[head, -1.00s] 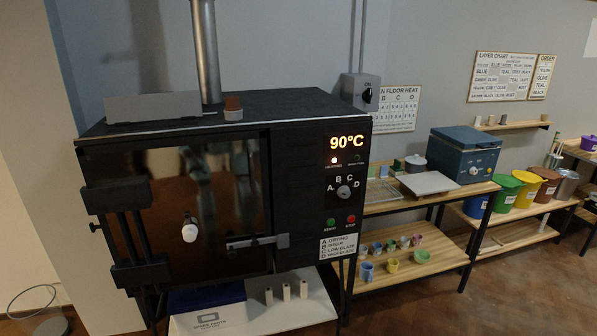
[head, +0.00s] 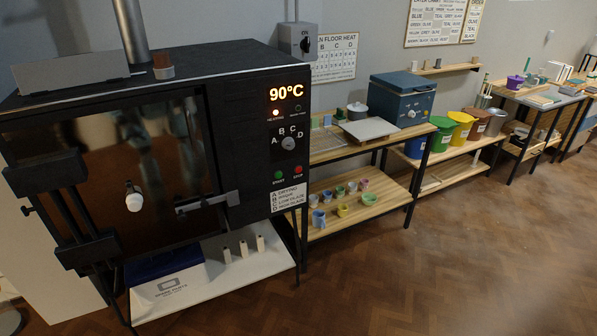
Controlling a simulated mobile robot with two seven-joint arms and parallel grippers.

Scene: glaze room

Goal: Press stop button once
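The red stop button (head: 298,170) is on the front panel of the black kiln (head: 240,95), at the lower right of the panel. The green start button (head: 279,175) is to its left. The display (head: 286,93) above reads 90°C, and a red-orange lamp (head: 275,112) by the word heating is lit. A selector knob (head: 288,143) sits between the letters A, B, C and D. The kiln door is shut. Neither of my grippers is in the head view.
A wooden shelf table (head: 345,222) with several small colored pots stands right of the kiln. A blue box-shaped device (head: 403,100) and colored buckets (head: 461,125) are farther right. The wood floor (head: 430,270) in front is clear. A white low shelf (head: 260,275) is under the kiln.

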